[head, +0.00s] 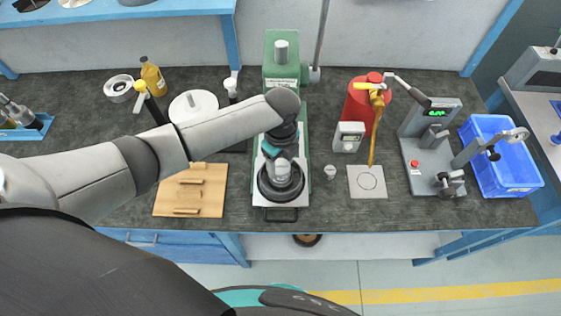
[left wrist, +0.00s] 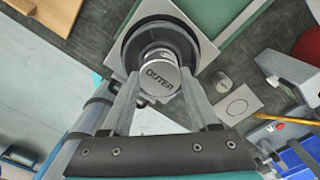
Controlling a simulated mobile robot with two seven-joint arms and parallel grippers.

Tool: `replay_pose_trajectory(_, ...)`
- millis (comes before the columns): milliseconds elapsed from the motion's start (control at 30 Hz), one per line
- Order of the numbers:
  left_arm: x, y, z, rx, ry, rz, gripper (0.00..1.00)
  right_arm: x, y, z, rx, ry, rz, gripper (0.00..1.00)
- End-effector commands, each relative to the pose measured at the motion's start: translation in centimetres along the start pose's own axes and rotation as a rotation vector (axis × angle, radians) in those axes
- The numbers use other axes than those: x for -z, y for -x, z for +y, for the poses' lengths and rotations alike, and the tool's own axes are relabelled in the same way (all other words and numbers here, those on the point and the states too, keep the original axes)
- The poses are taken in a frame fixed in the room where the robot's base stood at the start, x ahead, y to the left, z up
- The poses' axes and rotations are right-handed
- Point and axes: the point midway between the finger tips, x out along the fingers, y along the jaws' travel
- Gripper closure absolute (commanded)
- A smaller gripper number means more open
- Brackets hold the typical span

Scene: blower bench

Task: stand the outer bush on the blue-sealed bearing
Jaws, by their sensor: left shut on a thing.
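The outer bush (left wrist: 160,75) is a short bright metal cylinder with OUTER written on its end face. My left gripper (left wrist: 158,84) is shut on it, one finger on each side. In the head view the bush (head: 282,173) is over a black ring-shaped holder (head: 281,194) on the green press (head: 281,75). The holder (left wrist: 190,47) also shows behind the bush in the left wrist view. I cannot tell whether the bush touches anything below. No blue seal shows; the bush and gripper cover the holder's middle. My right gripper is not in view.
A small grey cylinder (head: 330,172) stands right of the press, near a square plate with a circle (head: 367,182). A wooden board (head: 205,192) lies left. A red can (head: 362,103), a grey instrument (head: 428,150) and a blue crate (head: 505,175) stand at the right.

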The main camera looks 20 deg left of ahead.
Motion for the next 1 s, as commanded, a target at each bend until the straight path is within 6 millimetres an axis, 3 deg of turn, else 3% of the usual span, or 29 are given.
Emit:
replay_pose_trajectory(267, 0.0, -0.9, -0.1, 0.001, 0.0, 0.0, 1.0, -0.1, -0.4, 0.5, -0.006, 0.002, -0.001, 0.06)
replay_pose_trajectory(300, 0.0, -1.0, 0.0, 0.0, 0.0, 0.0, 0.38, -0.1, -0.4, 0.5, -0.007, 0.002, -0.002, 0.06)
replay_pose_trajectory(533, 0.0, -0.9, 0.0, 0.0, 0.0, 0.0, 0.12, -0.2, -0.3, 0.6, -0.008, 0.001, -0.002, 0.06)
replay_pose_trajectory(833, 0.0, -0.7, 0.0, 0.0, 0.0, 0.0, 0.09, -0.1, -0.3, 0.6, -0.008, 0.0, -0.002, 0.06)
replay_pose_trajectory(1000, 0.0, 1.1, -0.1, 0.004, -0.001, 0.0, 0.09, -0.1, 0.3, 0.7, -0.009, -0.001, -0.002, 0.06)
